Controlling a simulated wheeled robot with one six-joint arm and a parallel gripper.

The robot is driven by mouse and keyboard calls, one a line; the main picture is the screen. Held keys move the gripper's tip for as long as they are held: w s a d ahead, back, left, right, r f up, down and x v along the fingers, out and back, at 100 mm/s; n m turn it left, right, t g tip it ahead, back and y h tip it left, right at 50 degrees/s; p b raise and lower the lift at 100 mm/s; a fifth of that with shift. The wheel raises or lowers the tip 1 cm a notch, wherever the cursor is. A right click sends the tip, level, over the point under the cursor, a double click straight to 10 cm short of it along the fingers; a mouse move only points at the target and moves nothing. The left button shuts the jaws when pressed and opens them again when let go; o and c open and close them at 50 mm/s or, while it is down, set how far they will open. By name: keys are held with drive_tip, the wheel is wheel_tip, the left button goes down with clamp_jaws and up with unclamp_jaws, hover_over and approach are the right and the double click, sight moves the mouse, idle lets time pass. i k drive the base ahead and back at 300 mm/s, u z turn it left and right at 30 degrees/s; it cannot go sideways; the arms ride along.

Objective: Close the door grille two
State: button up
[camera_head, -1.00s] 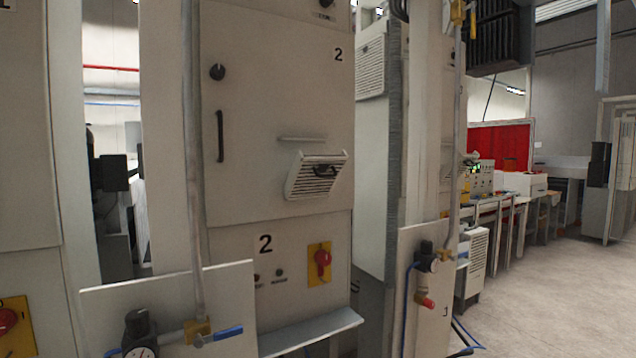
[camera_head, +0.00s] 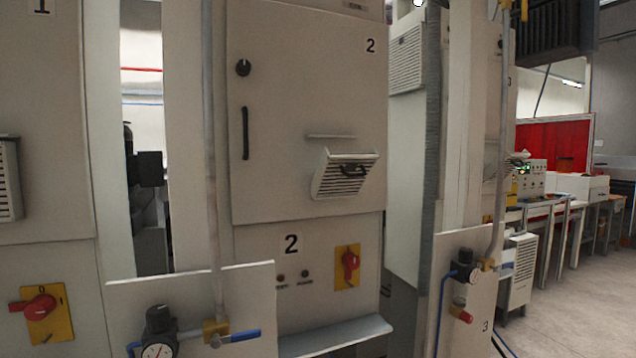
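Door grille two (camera_head: 345,177) is a white slatted flap on the cabinet door marked 2 (camera_head: 290,100). It is tilted out from the door, its upper edge standing away from the surface, with a dark handle (camera_head: 353,169) near its top. A thin ledge (camera_head: 331,136) is on the door just above it. My gripper is not in view, and no part of my arm shows near the grille.
A panel with a gauge and blue-handled valve (camera_head: 237,336) stands in front of the cabinet at lower left. A grey shelf (camera_head: 335,335) juts out below the red switch (camera_head: 350,264). Another valve panel (camera_head: 462,300) stands to the right. Open floor (camera_head: 560,300) lies at far right.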

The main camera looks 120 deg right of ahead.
sight(337, 176)
drive_tip(key=i, duration=0.65)
drive_tip(key=z, duration=4.8)
drive_tip(key=i, duration=0.5)
drive_tip(key=z, duration=0.05)
drive_tip(key=k, duration=0.5)
drive_tip(key=z, duration=1.15)
drive_tip(key=i, duration=1.05)
drive_tip(key=u, duration=0.85)
